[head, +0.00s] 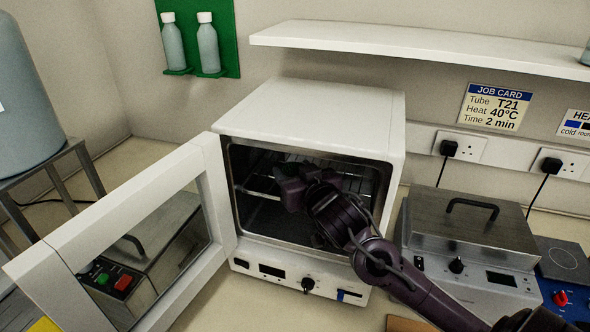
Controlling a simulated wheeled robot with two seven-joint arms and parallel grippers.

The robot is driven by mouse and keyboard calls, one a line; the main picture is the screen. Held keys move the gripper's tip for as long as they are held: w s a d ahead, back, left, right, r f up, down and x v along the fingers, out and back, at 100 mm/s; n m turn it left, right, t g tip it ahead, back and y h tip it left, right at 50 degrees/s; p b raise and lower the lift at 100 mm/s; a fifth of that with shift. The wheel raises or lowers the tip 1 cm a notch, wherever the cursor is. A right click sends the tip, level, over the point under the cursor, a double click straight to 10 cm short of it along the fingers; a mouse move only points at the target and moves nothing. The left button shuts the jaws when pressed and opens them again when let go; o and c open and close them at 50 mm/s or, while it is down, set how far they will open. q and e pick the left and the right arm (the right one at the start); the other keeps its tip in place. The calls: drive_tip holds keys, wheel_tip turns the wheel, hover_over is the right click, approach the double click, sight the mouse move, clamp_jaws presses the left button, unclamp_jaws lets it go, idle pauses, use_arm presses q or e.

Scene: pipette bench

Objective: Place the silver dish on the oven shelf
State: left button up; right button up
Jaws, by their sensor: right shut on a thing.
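The white oven (318,116) stands on the bench with its door (203,187) swung wide open to the left. Inside it is a wire shelf (262,186), partly covered by my right arm. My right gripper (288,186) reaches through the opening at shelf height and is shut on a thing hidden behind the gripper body. The silver dish cannot be made out clearly in this view, and it shows nowhere else on the bench. I cannot tell whether the held thing touches the shelf. My left gripper is not in view.
A metal-lidded bath (470,229) with a black handle stands right of the oven, close to my right arm. A blue hotplate (563,262) is beyond it. A white wall shelf (420,47) hangs above. A large container (22,100) on a stand (62,163) is at left.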

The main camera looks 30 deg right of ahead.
drive_tip(key=shift+s, duration=0.15)
drive_tip(key=shift+f, duration=0.1)
drive_tip(key=o, duration=1)
drive_tip(key=shift+c, duration=0.2)
